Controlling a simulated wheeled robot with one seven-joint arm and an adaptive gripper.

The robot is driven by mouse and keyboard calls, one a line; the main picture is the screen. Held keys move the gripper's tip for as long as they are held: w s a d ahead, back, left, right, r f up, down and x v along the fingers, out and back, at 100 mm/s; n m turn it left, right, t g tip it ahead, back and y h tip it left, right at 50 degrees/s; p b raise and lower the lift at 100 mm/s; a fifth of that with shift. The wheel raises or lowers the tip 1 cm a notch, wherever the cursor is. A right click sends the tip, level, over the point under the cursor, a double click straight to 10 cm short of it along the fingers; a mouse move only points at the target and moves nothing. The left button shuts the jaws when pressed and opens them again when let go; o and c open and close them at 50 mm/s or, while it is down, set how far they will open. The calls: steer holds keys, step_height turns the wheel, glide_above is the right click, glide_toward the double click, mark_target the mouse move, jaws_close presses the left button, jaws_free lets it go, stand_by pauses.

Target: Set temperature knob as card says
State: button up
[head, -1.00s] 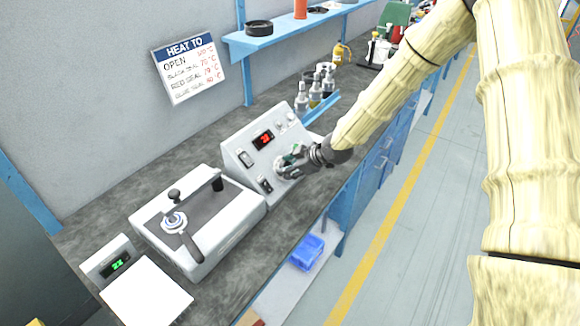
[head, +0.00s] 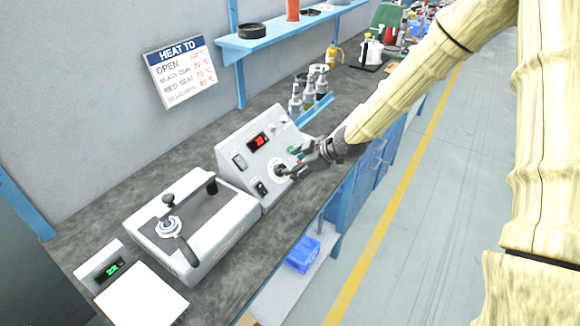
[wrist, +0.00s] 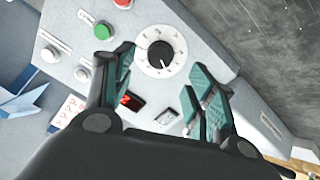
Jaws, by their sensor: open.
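The temperature knob (wrist: 160,52) is a white-skirted dial with a dark centre and marks around it, seen face-on in the wrist view. In the head view the knob (head: 281,170) is on the sloped grey control panel (head: 232,140). My gripper (head: 297,162) is open just in front of the panel; in the wrist view its fingers (wrist: 165,78) stand apart on either side below the knob, with nothing between them. The wall card (head: 181,72) reads "HEAT TO" with several temperature lines, the lowest blurred.
A white box with a lever (head: 193,225) and a scale (head: 142,293) stand left of the panel. Several bottles (head: 308,92) stand behind it. A shelf (head: 268,42) is above.

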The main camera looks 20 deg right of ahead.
steer(key=shift+v, duration=2.65)
